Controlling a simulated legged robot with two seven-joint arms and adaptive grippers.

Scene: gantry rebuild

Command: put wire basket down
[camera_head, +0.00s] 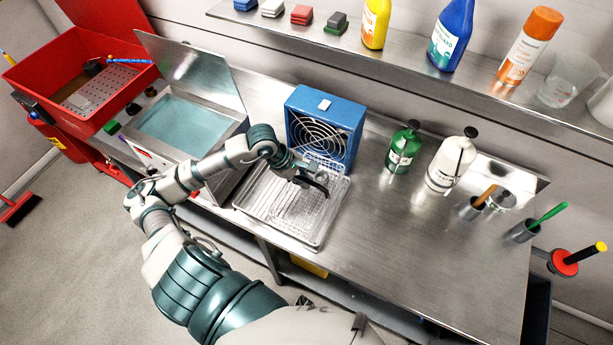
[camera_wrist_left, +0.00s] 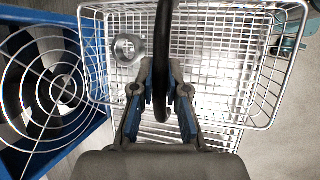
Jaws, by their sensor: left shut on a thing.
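The wire basket (camera_wrist_left: 255,75) fills much of the left wrist view, and a metal ring (camera_wrist_left: 128,48) lies inside it. Its dark curved handle (camera_wrist_left: 163,65) runs between the fingers of my left gripper (camera_wrist_left: 165,95), which is shut on it. In the head view my left gripper (camera_head: 308,172) is over the metal tray (camera_head: 243,207) on the bench, in front of the blue fan (camera_head: 300,104). The dark handle (camera_head: 318,187) shows there, while my arm covers part of the basket. I cannot tell whether the basket touches the tray. My right gripper is out of view.
A lidded bath of blue liquid (camera_head: 180,125) stands left of the tray. A green bottle (camera_head: 402,150), a white bottle (camera_head: 448,165) and tool cups (camera_head: 472,208) stand to the right. The bench front (camera_head: 400,255) is clear. A shelf (camera_head: 425,65) with bottles runs above.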

